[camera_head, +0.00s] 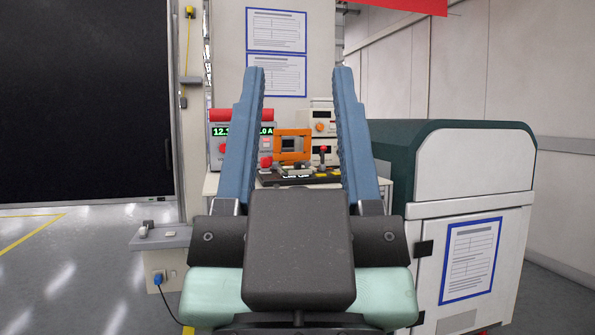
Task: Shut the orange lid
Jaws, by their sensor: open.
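An orange frame-like part (306,147), which looks like the lid, stands upright among the instruments on a table in the middle of the camera_head view. A grey-and-dark square shows in its middle. I cannot tell its hinge or exact angle. My gripper (298,72) is in the foreground with its two blue fingers pointing up and wide apart. It is open and empty. The orange part shows between the fingers and lies beyond them, apart from them.
A meter with green digits (221,131) stands left of the lid, partly behind a finger. A dark panel with knobs (300,179) lies in front of the lid. A beige instrument (320,120) stands behind. A green-and-white cabinet (470,165) stands close on the right. Open floor (70,270) is at left.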

